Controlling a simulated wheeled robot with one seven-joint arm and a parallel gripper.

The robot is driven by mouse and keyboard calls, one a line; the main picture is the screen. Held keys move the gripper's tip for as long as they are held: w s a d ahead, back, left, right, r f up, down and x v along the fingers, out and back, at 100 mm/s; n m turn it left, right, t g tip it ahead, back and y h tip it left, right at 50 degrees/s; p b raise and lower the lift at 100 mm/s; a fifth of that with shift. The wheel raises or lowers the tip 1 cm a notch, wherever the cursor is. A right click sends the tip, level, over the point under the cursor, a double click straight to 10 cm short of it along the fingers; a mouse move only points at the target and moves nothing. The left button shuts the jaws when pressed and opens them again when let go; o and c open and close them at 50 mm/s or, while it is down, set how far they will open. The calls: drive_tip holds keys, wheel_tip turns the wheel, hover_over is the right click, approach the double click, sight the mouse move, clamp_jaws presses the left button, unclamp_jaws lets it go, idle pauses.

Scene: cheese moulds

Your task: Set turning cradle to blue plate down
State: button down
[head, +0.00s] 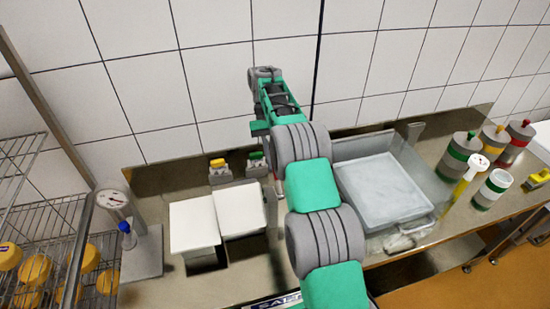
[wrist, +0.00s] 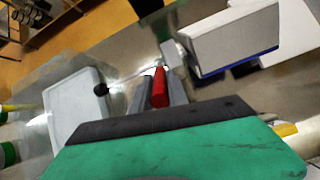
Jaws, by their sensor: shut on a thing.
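In the wrist view my gripper (wrist: 162,76) is shut on a red grip (wrist: 159,90) between its two grey fingers. Just beyond the fingertips is a grey hub on the end of a pale block, which looks like the turning cradle (wrist: 232,38). A blue strip, likely the blue plate (wrist: 251,62), runs along the block's lower edge in this view. A thin rod with a black ball (wrist: 101,89) reaches left from the hub. In the head view the cradle is probably the right white block (head: 240,208); my arm hides the gripper.
Another white block (head: 193,224) stands left of it. A grey tray (head: 385,190) lies right of my arm. A dial stand (head: 113,200) and wire rack (head: 30,165) are at left. Bottles (head: 457,158) stand at right. Tiled wall closes the back.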

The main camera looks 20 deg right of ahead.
idle(0.3)
drive_tip(key=c, duration=1.3)
unclamp_jaws()
drive_tip(key=shift+s+b, duration=0.1)
drive_tip(key=shift+b, duration=0.2)
